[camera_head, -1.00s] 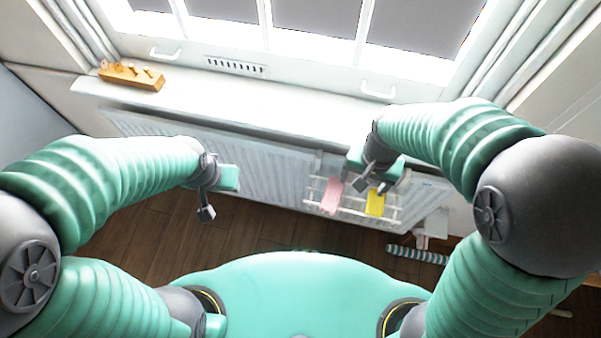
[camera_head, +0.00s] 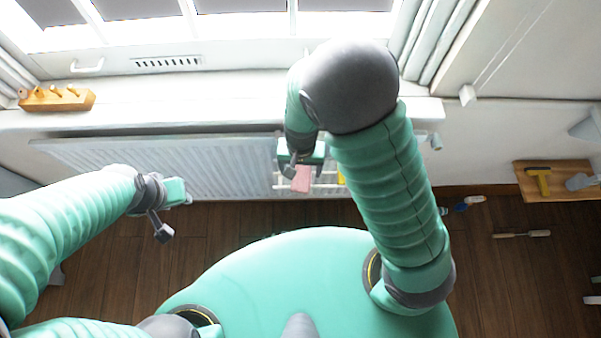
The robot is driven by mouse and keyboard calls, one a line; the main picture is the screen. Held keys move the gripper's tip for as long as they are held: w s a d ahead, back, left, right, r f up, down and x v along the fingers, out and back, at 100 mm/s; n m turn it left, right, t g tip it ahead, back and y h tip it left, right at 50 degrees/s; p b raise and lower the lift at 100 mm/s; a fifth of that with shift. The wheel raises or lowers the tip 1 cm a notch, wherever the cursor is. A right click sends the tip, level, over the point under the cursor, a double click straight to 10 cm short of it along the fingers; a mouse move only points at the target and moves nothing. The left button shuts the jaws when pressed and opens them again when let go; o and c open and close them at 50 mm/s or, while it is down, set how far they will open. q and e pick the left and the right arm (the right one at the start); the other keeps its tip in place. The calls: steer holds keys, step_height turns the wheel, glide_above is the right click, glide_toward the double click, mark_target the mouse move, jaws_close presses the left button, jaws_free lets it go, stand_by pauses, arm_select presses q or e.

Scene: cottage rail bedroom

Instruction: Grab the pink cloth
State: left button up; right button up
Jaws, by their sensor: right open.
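The pink cloth (camera_head: 301,180) hangs on a white rail rack (camera_head: 322,186) in front of the radiator. My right gripper (camera_head: 299,166) is open, just above and over the top of the pink cloth; whether it touches the cloth I cannot tell. Part of the cloth's upper end is hidden by the gripper. A yellow cloth (camera_head: 341,177) hangs just to the right, mostly hidden by my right arm. My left gripper (camera_head: 172,211) is at the left, well away from the cloth, and its jaws look apart with nothing between them.
The white radiator (camera_head: 200,166) runs under the window sill (camera_head: 200,105). A wooden peg block (camera_head: 57,98) stands on the sill at left. At right, a wooden board (camera_head: 555,180) holds tools, and other items lie on the dark wooden floor (camera_head: 500,265).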

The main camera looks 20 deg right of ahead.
mark_target(302, 173)
steer(key=f, duration=0.3)
steer(key=shift+w+d, duration=0.1)
steer(key=shift+d, duration=0.15)
steer(key=shift+a+r, duration=0.1)
steer(key=shift+r, duration=0.1)
steer(key=c, duration=1.4)
